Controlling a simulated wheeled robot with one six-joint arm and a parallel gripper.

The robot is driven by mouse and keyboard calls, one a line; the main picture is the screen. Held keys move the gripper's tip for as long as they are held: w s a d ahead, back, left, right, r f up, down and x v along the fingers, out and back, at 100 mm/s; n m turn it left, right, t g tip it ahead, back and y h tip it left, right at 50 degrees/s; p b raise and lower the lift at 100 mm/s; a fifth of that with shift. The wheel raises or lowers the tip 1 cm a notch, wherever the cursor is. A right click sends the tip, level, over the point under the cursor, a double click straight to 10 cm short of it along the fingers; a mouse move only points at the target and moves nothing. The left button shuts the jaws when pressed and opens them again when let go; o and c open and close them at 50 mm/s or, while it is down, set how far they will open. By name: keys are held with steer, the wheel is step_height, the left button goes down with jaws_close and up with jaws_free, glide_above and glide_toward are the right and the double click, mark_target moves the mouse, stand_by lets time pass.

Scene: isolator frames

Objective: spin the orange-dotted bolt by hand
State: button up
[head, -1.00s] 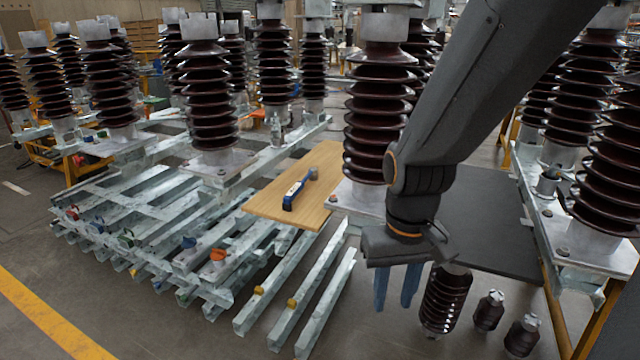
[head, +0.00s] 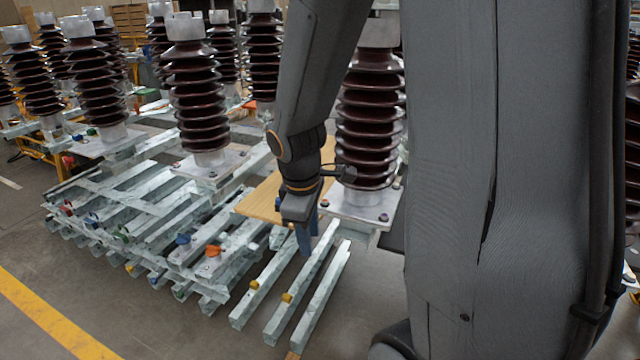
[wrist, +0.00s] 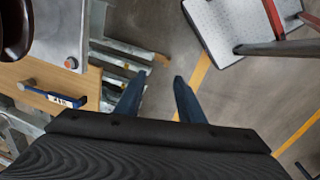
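A bolt with an orange-red top (wrist: 71,63) sits on the pale metal base plate (wrist: 62,30) of a brown ribbed insulator in the wrist view, left of my fingers. In the head view the same insulator (head: 368,125) stands behind my gripper; a small reddish bolt (head: 325,202) shows at its plate's left front corner, likely the same one. My gripper (wrist: 157,80) is open and empty, its two blue fingers apart. In the head view my gripper (head: 306,248) points down in front of the wooden board, left of the plate, touching no bolt that I can see.
A wooden board (head: 262,202) lies beside the plate; a blue-handled tool (wrist: 60,98) lies on it in the wrist view. Loose metal rails (head: 310,290) with yellow caps lie below my gripper. Other insulators (head: 195,100) stand left. My arm hides the right side.

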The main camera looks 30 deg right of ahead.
steer(key=w+d+r+n+t+p, duration=0.1)
steer(key=w+d+r+n+p, duration=0.45)
steer(key=n, duration=0.45)
steer(key=n+t+h+p, duration=0.1)
steer(key=n+p, duration=0.3)
steer(key=n, duration=0.5)
glide_toward(325, 200)
steer(key=b+x, duration=0.3)
steer(key=x, duration=0.4)
steer(key=shift+s, duration=0.1)
steer(key=shift+c, duration=0.4)
jaws_close()
